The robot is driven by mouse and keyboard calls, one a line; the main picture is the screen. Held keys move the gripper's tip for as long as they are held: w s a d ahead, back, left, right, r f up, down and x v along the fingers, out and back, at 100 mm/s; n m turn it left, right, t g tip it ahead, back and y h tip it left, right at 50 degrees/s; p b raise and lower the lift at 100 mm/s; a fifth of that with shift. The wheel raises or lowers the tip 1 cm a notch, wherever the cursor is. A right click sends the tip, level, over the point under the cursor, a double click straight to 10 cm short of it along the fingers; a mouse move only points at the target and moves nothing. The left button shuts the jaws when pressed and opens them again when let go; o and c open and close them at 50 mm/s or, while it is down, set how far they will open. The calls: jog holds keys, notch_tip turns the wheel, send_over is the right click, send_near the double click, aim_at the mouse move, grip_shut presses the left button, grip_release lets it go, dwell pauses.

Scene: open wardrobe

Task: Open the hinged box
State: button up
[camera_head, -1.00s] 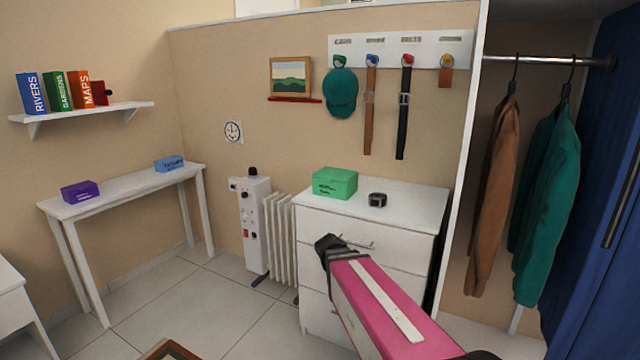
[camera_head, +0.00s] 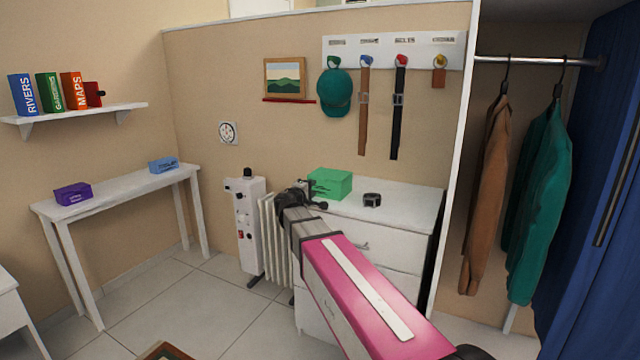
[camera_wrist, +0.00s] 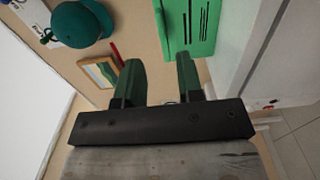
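A green box (camera_head: 330,183) sits shut on the top of the white dresser (camera_head: 411,203), near its left side. It also shows at the top of the wrist view (camera_wrist: 188,28), with dark lines of text on its face. My gripper (camera_head: 318,194) is just in front and to the left of the box, at about the height of the dresser top. In the wrist view its two fingers (camera_wrist: 158,74) are apart with nothing between them. The right finger's tip lies close to the box's edge in the picture; I cannot tell whether they touch.
A dark watch-like object (camera_head: 372,200) lies on the dresser right of the box. A white radiator (camera_head: 275,235) stands left of the dresser. A purple box (camera_head: 73,194) and a blue box (camera_head: 163,165) sit on the side table (camera_head: 118,190). Belts and a cap (camera_head: 335,92) hang above.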

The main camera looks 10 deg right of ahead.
aim_at(321, 181)
jog(key=x, duration=0.8)
grip_shut()
